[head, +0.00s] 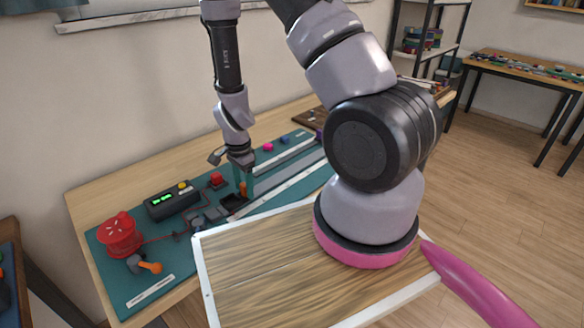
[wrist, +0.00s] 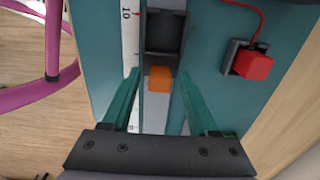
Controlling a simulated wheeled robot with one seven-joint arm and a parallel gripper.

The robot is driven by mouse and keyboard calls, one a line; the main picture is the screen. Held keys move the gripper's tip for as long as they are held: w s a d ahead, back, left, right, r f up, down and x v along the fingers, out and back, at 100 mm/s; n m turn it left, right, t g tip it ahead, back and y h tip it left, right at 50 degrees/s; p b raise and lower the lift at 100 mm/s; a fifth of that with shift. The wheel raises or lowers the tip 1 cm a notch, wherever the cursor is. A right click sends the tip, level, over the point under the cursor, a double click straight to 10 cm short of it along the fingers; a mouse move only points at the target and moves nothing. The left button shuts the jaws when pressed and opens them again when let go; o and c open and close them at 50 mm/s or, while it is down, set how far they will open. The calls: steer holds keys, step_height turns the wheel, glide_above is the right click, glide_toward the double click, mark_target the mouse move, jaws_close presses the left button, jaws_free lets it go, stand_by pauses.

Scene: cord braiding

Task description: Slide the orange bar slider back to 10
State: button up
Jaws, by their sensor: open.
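The orange bar slider (wrist: 160,78) is a small block at the near end of a dark open tray piece (wrist: 165,38) on a straight track. In the head view it (head: 243,189) shows between my fingers. A white scale (wrist: 131,45) runs along the left of the track, with 10 and a red tick near the top of the wrist view. The orange block lies below that tick in the picture, level with the dark tray's near end. My gripper (wrist: 160,71) is open, with one green finger on each side of the orange block and gaps visible on both sides.
A red button (wrist: 254,65) on a dark base with a red cord is right of the track. In the head view, a red spool (head: 119,236), a black display box (head: 172,201) and an orange-handled crank (head: 149,266) stand on the teal board's left part.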

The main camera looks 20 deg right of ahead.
steer(key=shift+r, duration=3.1)
steer(key=shift+w+r, duration=0.1)
step_height(320, 180, up, 12)
steer(key=w+f+n+t+y, duration=0.1)
steer(key=w+n+y, duration=0.1)
step_height(320, 180, up, 12)
steer(key=n+t+y, duration=0.1)
steer(key=n+t, duration=0.1)
glide_above(243, 184)
steer(key=d, duration=0.2)
steer(key=s+d+r+n+t, duration=0.2)
steer(key=s+d+r+n, duration=0.1)
steer(key=s+r, duration=0.3)
steer(key=s+d+r+n+t+h, duration=0.1)
steer(key=s+d+r+n+t, duration=0.1)
steer(key=s+r, duration=0.4)
step_height(243, 184, up, 5)
steer(key=shift+d+n, duration=0.5)
steer(key=shift+d, duration=0.5)
steer(key=shift+w, duration=0.1)
